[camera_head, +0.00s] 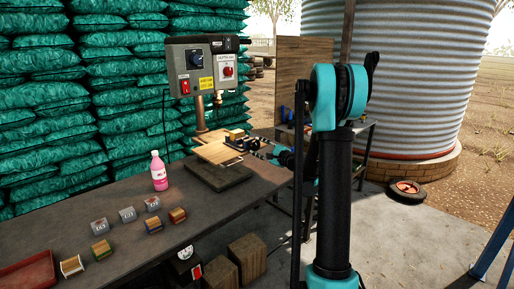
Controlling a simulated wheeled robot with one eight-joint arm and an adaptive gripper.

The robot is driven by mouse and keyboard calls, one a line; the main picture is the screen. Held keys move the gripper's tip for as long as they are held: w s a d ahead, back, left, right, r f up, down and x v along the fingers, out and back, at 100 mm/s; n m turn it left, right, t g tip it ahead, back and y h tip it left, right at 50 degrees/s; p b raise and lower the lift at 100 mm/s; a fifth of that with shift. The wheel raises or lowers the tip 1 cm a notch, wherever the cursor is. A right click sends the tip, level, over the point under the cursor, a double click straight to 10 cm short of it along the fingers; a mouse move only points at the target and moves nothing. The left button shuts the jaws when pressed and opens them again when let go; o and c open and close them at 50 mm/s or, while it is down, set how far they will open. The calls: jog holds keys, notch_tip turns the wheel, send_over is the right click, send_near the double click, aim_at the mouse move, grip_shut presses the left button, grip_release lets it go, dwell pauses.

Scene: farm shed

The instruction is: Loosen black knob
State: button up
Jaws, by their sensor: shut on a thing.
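My gripper (258,147) is small in the picture, at the right side of the wooden work plate on the bench machine. It is shut on a small dark part there, which looks like the black knob; my fingers mostly hide it. The machine has a grey control box (205,67) on a copper-coloured column. A wooden board (217,152) and small wooden blocks (235,135) sit at its work area, just left of my gripper. A dark base plate (217,174) lies below. The knob's turn and how tight it sits cannot be made out.
The dark bench (120,218) carries a pink bottle (159,171), several small grey and wooden blocks (101,249) and a red tray (28,275). Green sacks (125,75) are stacked behind. Wooden crates (247,257) stand below the bench. Open floor lies at the right.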

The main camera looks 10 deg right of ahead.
jog(key=n, duration=0.6)
jog(key=shift+n, duration=0.4)
jog(key=o, duration=1.3)
